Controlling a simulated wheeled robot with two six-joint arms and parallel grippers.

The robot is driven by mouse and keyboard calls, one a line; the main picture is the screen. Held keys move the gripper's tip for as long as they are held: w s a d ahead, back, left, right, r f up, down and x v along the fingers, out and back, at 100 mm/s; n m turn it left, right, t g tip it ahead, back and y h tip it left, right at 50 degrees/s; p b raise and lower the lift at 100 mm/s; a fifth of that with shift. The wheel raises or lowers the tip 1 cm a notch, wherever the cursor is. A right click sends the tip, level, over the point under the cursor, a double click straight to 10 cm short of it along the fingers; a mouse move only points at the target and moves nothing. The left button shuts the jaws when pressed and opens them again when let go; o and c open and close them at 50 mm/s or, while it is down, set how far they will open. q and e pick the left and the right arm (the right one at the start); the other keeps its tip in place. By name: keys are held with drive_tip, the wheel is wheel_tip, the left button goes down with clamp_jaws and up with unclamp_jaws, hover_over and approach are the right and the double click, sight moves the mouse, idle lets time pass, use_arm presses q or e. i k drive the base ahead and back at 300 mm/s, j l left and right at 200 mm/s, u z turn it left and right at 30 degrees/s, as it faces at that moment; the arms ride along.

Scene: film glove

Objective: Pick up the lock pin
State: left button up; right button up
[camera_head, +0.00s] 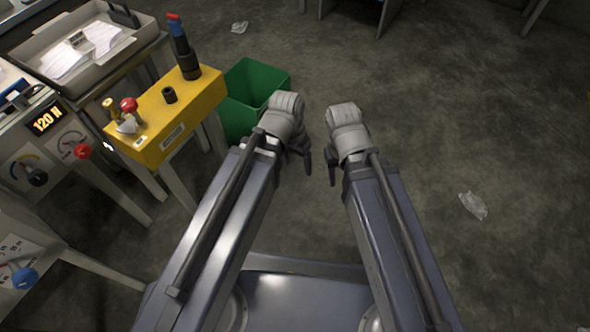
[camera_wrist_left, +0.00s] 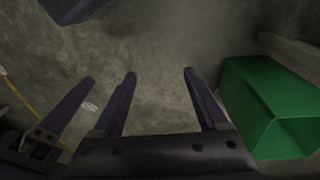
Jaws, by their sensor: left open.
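A yellow block (camera_head: 178,113) on a stand at the left carries small parts. A red-knobbed part (camera_head: 129,104) and a brass-coloured part (camera_head: 109,105) stand at its near left end, with a pale tag beside them. I cannot tell for certain which part is the lock pin. My left gripper (camera_head: 302,160) is over the floor, right of the block and well apart from it. In the left wrist view its two fingers (camera_wrist_left: 160,78) are spread with nothing between them. My right gripper (camera_head: 332,172) hangs beside it, and its jaw gap is unclear.
A green bin (camera_head: 255,88) stands on the floor between the block and my left gripper; it also shows in the left wrist view (camera_wrist_left: 262,112). A dark cylinder with a red and blue top (camera_head: 181,45) rises from the block. A grey tray (camera_head: 62,75) holds papers. Floor at right is mostly clear.

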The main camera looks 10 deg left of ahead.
sight(108, 103)
drive_tip(key=u, duration=1.65)
